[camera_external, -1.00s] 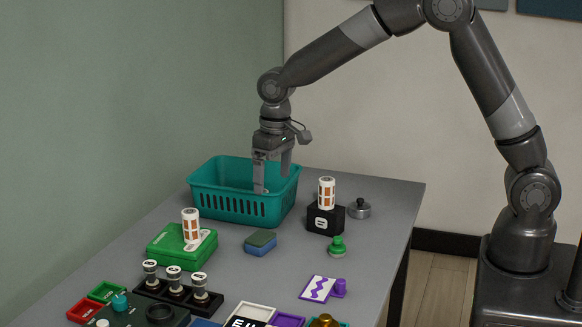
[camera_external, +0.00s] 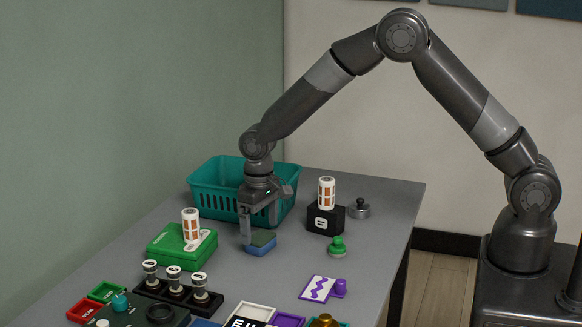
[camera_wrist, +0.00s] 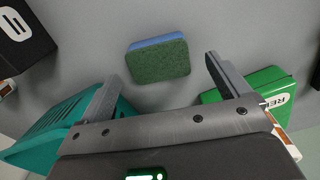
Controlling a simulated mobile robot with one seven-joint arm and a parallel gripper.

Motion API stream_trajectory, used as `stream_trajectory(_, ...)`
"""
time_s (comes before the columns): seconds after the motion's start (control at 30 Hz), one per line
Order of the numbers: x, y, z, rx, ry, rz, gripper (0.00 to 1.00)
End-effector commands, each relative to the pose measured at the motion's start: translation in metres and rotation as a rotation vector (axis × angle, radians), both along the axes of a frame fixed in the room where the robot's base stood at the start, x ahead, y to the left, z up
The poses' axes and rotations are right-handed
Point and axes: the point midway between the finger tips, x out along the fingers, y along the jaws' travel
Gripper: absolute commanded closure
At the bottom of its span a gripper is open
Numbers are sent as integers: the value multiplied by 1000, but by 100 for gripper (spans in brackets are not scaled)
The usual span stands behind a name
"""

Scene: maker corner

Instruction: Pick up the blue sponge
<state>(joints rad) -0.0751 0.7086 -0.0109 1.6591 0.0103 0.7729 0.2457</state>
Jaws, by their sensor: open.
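The blue sponge (camera_external: 260,248) lies flat on the grey table and has a dark green top layer. In the wrist view the sponge (camera_wrist: 158,60) is above centre, green face toward the camera, with a blue edge along its far side. My gripper (camera_external: 259,228) is open, low over the table at the sponge, partly covering its back in the external view. In the wrist view the fingers of my gripper (camera_wrist: 160,72) are spread wide to either side, with nothing between them but table and the sponge lying ahead.
A teal basket (camera_external: 215,197) stands just behind my gripper. A green box (camera_external: 170,250) carrying a white-orange cylinder (camera_external: 191,226) is left of the sponge.

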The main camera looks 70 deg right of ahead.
Motion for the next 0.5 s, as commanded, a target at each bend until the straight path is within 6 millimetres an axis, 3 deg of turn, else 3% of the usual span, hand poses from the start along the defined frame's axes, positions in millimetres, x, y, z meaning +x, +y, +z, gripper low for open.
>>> stream_trajectory(0.2, -1, -1, -34, 0, 3, 0, 6)
stream_trajectory(0.43, 0, -1, -37, 0, 0, 0, 6)
stream_trajectory(0.5, 0, -1, -37, 0, 1, 0, 10)
